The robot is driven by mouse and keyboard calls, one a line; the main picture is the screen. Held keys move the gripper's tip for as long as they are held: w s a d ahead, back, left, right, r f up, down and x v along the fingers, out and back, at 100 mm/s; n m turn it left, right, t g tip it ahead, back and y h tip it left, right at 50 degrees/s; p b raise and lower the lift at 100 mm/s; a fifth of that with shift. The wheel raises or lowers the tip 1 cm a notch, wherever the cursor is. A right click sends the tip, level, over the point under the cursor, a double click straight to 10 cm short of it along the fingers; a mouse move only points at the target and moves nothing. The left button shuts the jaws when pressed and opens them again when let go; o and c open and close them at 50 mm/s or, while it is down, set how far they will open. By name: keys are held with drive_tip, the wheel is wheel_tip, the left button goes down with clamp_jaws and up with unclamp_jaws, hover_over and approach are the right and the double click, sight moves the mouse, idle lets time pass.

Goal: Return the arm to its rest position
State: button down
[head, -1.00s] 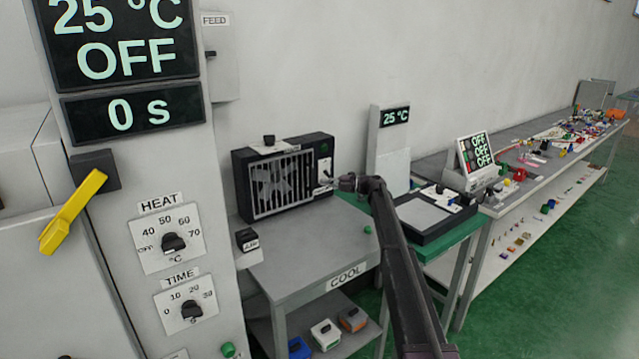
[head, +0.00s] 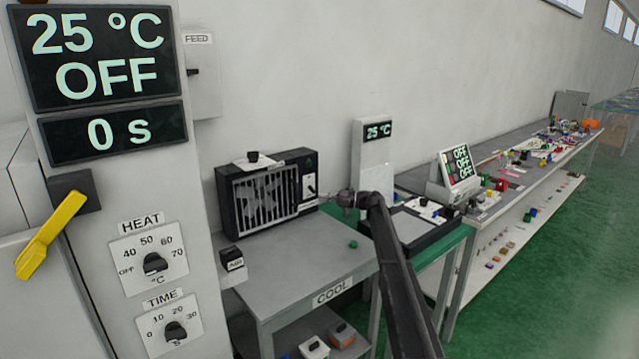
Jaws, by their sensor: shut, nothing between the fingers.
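My arm (head: 400,270) rises from the bottom of the head view and bends left at its upper end. My gripper (head: 328,198) is at that end, small in the picture, pointing left toward the right side of the fan unit's front. It is shut with nothing in it. The black fan unit (head: 268,192) has a grille and a small switch panel (head: 310,187) close to the gripper in the picture. I cannot tell whether the fingertips touch the panel.
A machine with a yellow lever (head: 50,235) stands left. A cluttered long bench (head: 500,205) runs right. Green floor is open at far right.

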drive_tip(key=s+d+r+m+t+h+p, duration=0.35)
drive_tip(key=d+r+m+t+h, duration=0.45)
drive_tip(key=m+t, duration=0.7)
drive_tip(key=s+d+f+m+g+h+p, duration=0.1)
drive_tip(key=s+d+f+m+h+p, duration=0.25)
drive_tip(key=s+d+m+h, duration=0.75)
drive_tip(key=s+f+m+g+h+p, duration=0.1)
drive_tip(key=s+f+m+g, duration=0.3)
drive_tip(key=s, duration=0.5)
drive_tip(key=s+f+m+g+h+p, duration=0.1)
drive_tip(key=s+f+m+g, duration=0.3)
drive_tip(key=s, duration=0.5)
drive_tip(key=s+a+f+g+y+p, duration=0.1)
drive_tip(key=s+g, duration=0.3)
drive_tip(key=s, duration=0.7)
drive_tip(key=s+a+f+g+y+p, duration=0.1)
drive_tip(key=s+a+g, duration=0.3)
drive_tip(key=s, duration=0.8)
drive_tip(key=shift+s+f+g+y+p, duration=0.25)
drive_tip(key=shift+f+g+y, duration=0.2)
drive_tip(key=shift+f, duration=0.4)
